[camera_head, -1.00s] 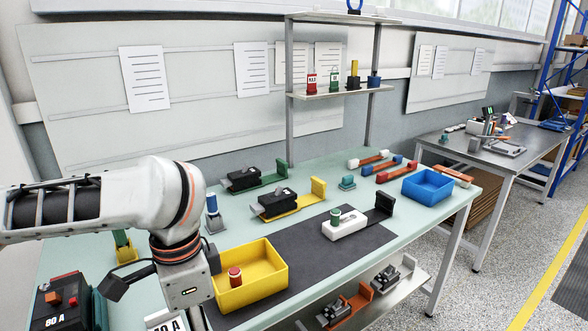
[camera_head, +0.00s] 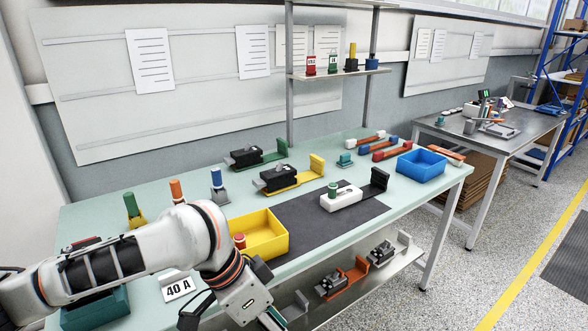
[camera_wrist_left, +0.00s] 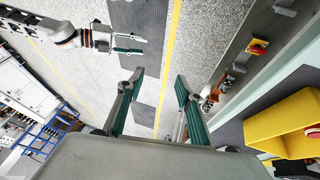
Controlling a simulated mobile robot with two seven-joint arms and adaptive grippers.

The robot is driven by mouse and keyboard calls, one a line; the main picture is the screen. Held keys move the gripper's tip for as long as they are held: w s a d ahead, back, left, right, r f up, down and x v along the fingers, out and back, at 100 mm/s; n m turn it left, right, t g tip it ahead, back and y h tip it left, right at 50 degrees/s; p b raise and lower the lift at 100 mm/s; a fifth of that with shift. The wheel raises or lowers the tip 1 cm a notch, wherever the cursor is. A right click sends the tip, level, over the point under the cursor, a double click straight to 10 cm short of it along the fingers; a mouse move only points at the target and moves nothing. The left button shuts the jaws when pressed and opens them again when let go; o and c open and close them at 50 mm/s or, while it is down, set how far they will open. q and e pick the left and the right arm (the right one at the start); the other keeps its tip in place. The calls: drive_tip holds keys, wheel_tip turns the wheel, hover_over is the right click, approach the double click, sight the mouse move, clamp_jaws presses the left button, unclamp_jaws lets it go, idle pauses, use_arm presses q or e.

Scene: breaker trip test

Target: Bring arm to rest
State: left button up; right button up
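My left arm (camera_head: 130,262) reaches in from the left in the head view. Its gripper (camera_head: 272,319) hangs at the bottom edge, partly cut off, in front of the workbench. In the left wrist view the two green-padded fingers of my left gripper (camera_wrist_left: 160,76) stand apart with nothing between them, over the floor beside the bench. My right gripper (camera_wrist_left: 128,43) shows small at the upper left of that view, out over the floor. Its finger gap is too small to judge.
A yellow bin (camera_head: 262,234) with a red-topped piece stands near the left arm. A dark mat (camera_head: 300,228) holds a white device (camera_head: 341,197). Breakers and a blue bin (camera_head: 421,166) stand behind. A lower shelf (camera_head: 352,291) holds more breakers. Floor (camera_head: 455,290) right of the bench is clear.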

use_arm(q)
drive_tip(key=w+d+f+n+t+h, duration=0.4)
drive_tip(key=w+d+f+t+h, duration=0.1)
drive_tip(key=w+d+f, duration=0.15)
drive_tip(key=a+f+n+t+y, duration=0.2)
drive_tip(key=a+f+n+t, duration=0.15)
drive_tip(key=a+f, duration=0.55)
drive_tip(key=s+a+f+t+y, duration=0.2)
drive_tip(key=s+a+f+y, duration=0.3)
drive_tip(key=s+a+f, duration=0.8)
drive_tip(key=shift+a+f+y, duration=0.3)
drive_tip(key=shift+a+f, duration=0.3)
drive_tip(key=shift+a, duration=0.65)
